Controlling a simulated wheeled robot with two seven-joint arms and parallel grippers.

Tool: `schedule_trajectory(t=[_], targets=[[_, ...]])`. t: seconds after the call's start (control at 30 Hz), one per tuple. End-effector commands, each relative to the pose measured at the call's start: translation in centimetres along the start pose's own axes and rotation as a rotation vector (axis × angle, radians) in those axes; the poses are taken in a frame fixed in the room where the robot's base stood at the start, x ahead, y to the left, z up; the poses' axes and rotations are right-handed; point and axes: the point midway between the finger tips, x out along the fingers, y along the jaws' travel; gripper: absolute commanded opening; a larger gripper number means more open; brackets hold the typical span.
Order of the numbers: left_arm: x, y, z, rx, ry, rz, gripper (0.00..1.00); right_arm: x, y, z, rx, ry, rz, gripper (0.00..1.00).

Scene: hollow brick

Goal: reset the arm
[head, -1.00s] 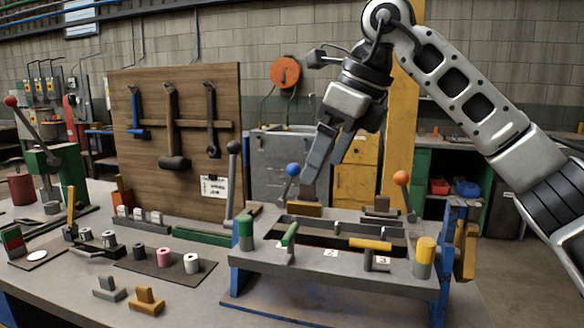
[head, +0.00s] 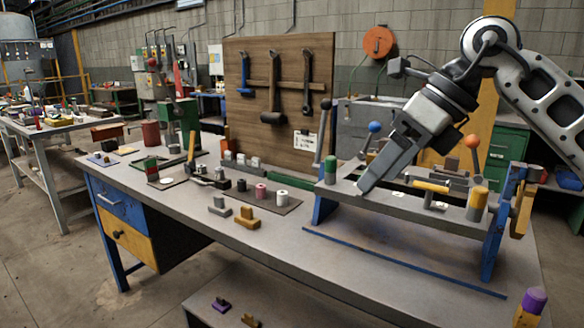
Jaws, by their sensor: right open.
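My right arm comes in from the upper right in the head view. Its gripper (head: 378,178) points down and to the left, over the left part of the grey fixture (head: 395,204) on the workbench. The jaws are open with nothing seen between them. They cover part of the fixture's top, including the spot beside the green cylinder (head: 330,170). Whether the fingertips touch the fixture I cannot tell. My left gripper is not in view.
The fixture carries a blue-knobbed lever (head: 374,128), an orange-knobbed lever (head: 472,141), a yellow handle (head: 431,187) and a yellow cylinder (head: 477,204). A tool board (head: 262,140) stands behind. Small parts lie left on the bench (head: 270,228). The bench front is clear.

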Motion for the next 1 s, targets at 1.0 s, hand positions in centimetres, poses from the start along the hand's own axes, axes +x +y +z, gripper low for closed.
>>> schedule_trajectory(t=[1.0], targets=[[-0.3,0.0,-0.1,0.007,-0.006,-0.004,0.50,21.9,1.8,-12.0,2.143,-1.111,1.466,0.90]])
